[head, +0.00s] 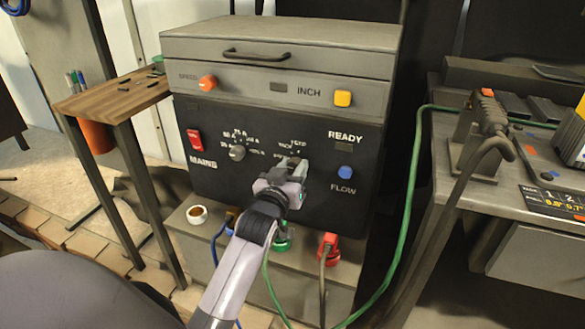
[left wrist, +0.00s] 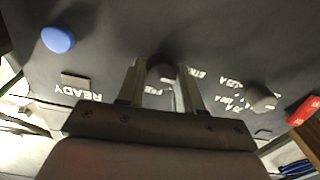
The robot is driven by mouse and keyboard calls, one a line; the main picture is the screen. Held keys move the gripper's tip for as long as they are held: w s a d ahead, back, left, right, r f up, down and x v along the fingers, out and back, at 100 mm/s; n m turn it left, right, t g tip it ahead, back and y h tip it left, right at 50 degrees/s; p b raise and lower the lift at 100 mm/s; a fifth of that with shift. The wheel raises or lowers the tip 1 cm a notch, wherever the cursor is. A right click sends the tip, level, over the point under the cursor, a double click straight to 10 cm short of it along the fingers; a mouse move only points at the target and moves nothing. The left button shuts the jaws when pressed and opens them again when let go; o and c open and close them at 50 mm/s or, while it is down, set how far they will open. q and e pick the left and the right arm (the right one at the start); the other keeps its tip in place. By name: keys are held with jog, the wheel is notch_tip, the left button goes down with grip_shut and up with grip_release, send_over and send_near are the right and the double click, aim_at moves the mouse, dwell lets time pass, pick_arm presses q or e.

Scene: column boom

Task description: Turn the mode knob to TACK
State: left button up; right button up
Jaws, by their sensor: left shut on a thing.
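The mode knob is a small dark knob on the black panel (head: 320,205) of the welder cabinet. In the left wrist view the mode knob (left wrist: 160,68) sits between the two fingertips of my left gripper (left wrist: 161,78), which is shut on it. In the head view my left gripper (head: 291,168) covers the knob and part of its white labels. The labels beside it are partly hidden and too small to read surely, so I cannot tell which mode the knob points to. My right gripper is in neither view.
On the panel are a grey current knob (head: 237,153), a red mains switch (head: 195,139) and a blue flow button (head: 345,172). An orange speed knob (head: 208,82) and yellow inch button (head: 343,98) are above. Cables plug in below. A workbench (head: 450,160) stands right.

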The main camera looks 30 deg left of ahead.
pick_arm(q)
jog(key=shift+r+m+p, duration=0.15)
jog(key=shift+m+p, duration=0.6)
jog(key=shift+m, duration=0.05)
jog(key=shift+m+p, duration=0.75)
jog(key=shift+m, duration=0.45)
jog(key=shift+m+p, duration=0.45)
jog(key=shift+m, duration=0.65)
jog(key=shift+m+p, duration=0.3)
jog(key=shift+m, duration=0.8)
jog(key=o, duration=1)
jog(key=shift+w, duration=0.1)
jog(key=shift+o, duration=0.2)
jog(key=shift+f, duration=0.2)
